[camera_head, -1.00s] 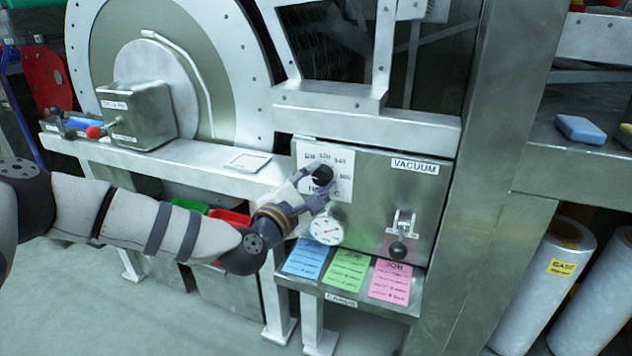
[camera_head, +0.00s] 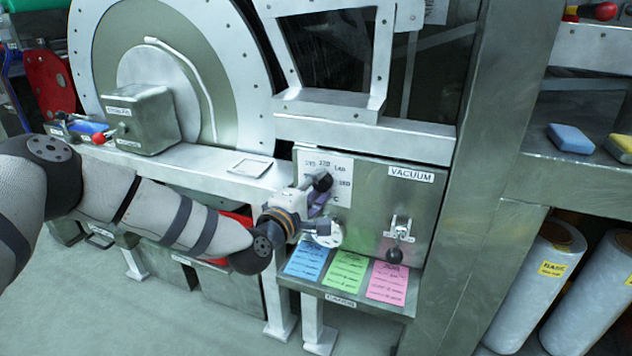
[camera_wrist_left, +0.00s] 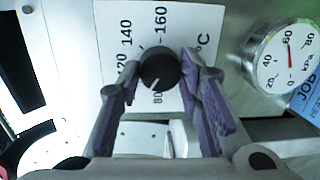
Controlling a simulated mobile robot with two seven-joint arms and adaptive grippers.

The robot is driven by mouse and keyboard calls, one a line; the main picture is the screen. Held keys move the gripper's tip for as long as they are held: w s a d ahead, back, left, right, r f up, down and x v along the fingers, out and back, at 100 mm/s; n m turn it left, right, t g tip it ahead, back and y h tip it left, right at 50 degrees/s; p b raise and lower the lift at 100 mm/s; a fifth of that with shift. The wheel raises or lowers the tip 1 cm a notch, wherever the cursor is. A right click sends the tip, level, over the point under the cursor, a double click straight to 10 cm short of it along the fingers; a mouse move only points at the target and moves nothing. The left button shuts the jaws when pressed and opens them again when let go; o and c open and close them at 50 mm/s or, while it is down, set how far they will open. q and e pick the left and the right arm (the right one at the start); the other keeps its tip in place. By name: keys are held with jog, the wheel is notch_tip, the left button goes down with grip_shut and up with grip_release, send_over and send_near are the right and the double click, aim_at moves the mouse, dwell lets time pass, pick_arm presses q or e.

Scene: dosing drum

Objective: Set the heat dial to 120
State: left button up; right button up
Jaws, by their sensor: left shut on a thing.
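The heat dial is a round black knob (camera_wrist_left: 160,68) on a white scale plate (camera_wrist_left: 140,15) in the left wrist view. The numbers 120, 140, 160 and 80 show around it, and the knob's pale mark points down and slightly left, near the 80. In the head view the knob (camera_head: 323,182) shows on the steel panel, partly covered by my left gripper (camera_head: 316,192). In the left wrist view the purple fingers of my left gripper (camera_wrist_left: 160,75) are shut on the knob, one on each side. My right gripper is out of view.
A round gauge (camera_wrist_left: 284,58) sits close beside the plate. A VACUUM lever (camera_head: 397,240) is to the right on the panel. Blue (camera_head: 308,258), green (camera_head: 345,272) and pink cards (camera_head: 388,283) lie on the shelf below. A drum (camera_head: 180,80) stands to the left.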

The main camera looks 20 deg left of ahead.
pick_arm(q)
jog(key=m+p, duration=0.1)
jog(key=m, duration=0.1)
jog(key=m+p, duration=0.1)
jog(key=m, duration=0.1)
jog(key=m+y+p, duration=0.1)
jog(key=m, duration=0.1)
jog(key=shift+r, duration=0.35)
jog(key=m+p, duration=0.2)
jog(key=m, duration=0.2)
jog(key=shift+d+f+y, duration=0.1)
jog(key=shift+f+y, duration=0.05)
jog(key=shift+y, duration=0.25)
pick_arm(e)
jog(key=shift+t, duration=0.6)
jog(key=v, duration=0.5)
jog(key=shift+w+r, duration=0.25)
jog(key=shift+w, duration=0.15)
pick_arm(q)
jog(key=shift+m, duration=0.3)
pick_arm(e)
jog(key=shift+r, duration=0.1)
pick_arm(q)
jog(key=o, duration=1.2)
jog(key=shift+f, duration=0.1)
jog(key=shift+c, duration=0.2)
jog(key=s+r, duration=0.1)
jog(key=s, duration=1.1)
jog(key=shift+a+r, duration=0.2)
jog(key=shift+r, duration=0.05)
